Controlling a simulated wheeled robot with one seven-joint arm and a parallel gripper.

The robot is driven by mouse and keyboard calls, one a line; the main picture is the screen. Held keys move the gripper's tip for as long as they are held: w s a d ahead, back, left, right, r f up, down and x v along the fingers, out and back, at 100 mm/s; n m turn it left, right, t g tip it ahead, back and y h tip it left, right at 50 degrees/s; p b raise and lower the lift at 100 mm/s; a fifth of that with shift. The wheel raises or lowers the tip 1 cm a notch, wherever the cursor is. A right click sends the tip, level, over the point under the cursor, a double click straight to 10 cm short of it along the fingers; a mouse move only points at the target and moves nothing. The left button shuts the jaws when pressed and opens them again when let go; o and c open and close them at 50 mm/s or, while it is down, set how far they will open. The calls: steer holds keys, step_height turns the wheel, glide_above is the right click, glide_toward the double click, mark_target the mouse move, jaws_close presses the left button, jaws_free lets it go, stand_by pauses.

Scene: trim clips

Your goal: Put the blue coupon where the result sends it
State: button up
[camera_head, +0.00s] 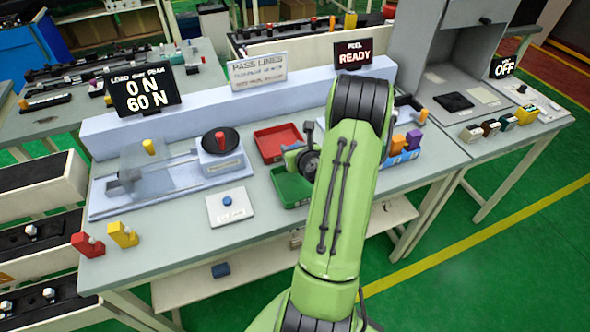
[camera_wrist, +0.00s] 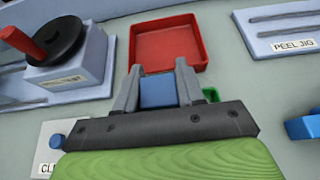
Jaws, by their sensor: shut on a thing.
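The blue coupon (camera_wrist: 158,92) is between the two fingers of my gripper (camera_wrist: 157,78) in the wrist view. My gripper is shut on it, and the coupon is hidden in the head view. A red tray (camera_head: 262,141) lies on the bench and looks empty; it is just ahead of the fingers in the wrist view (camera_wrist: 168,38). A green tray (camera_head: 283,180) lies nearer, partly hidden by my arm; only a sliver (camera_wrist: 211,94) shows beside the right finger. The load display (camera_head: 142,92) reads 0 N and 60 N. The pass lines sign (camera_head: 258,71) is too blurred to read.
A jig with a black hand wheel and red knob (camera_head: 220,142) stands left of the red tray. A white pad with a blue button (camera_head: 228,204) lies in front. The peel display (camera_head: 351,55) reads READY. A blue holder with coloured pieces (camera_head: 402,153) stands right of my arm.

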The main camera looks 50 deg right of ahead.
step_height(320, 180, down, 4)
steer(key=shift+f+b, duration=0.15)
steer(key=shift+b, duration=0.5)
steer(key=shift+f, duration=0.15)
steer(key=o, duration=1)
